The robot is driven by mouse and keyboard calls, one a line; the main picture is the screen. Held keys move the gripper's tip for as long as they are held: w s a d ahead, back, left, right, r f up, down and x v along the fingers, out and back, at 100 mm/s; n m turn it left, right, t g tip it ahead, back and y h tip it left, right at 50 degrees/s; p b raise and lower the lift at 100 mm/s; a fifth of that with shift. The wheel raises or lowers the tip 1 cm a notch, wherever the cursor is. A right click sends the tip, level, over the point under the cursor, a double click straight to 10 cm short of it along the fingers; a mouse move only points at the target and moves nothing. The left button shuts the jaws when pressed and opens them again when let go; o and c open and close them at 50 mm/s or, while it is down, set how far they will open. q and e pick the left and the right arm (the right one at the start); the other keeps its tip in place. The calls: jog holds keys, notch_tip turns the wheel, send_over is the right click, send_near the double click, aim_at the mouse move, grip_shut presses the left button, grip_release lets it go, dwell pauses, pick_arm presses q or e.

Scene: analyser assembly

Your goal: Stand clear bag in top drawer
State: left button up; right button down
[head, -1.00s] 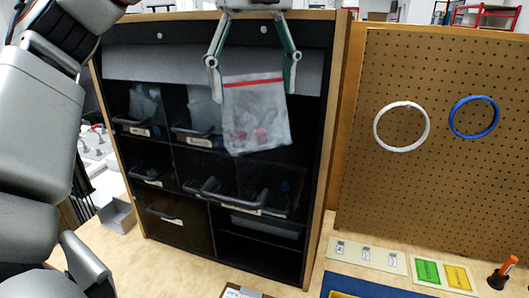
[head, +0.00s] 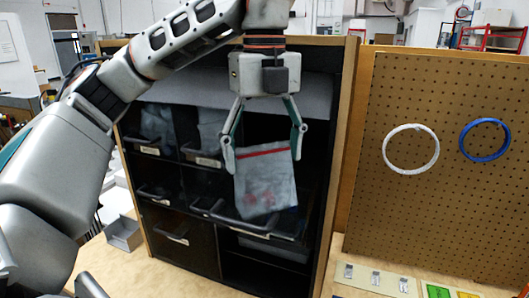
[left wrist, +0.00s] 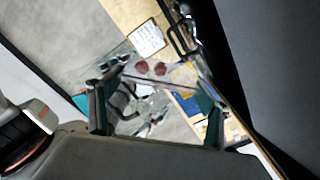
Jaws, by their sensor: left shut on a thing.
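My left gripper (head: 263,158) is shut on the top edge of a clear bag (head: 266,190) with a red strip. The bag hangs upright in front of the right part of a black cabinet (head: 178,240), with reddish items low inside it. Its lower edge overlaps the handle of a pulled-out drawer (head: 245,224); I cannot tell whether it is inside or in front. In the left wrist view the bag (left wrist: 172,72) lies between the fingers (left wrist: 156,116), showing two dark red discs.
Upper-left bins hold other bags (head: 158,122). A grey cloth-like panel (head: 320,95) spans the cabinet top. A pegboard (head: 450,190) with a white ring (head: 411,170) and a blue ring (head: 464,143) stands right. A small grey box (head: 123,235) sits left.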

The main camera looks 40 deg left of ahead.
pick_arm(q)
jog(key=shift+f, duration=0.15)
jog(key=o, duration=1.1)
jog(key=shift+c, duration=0.2)
notch_tip(320, 180, up, 12)
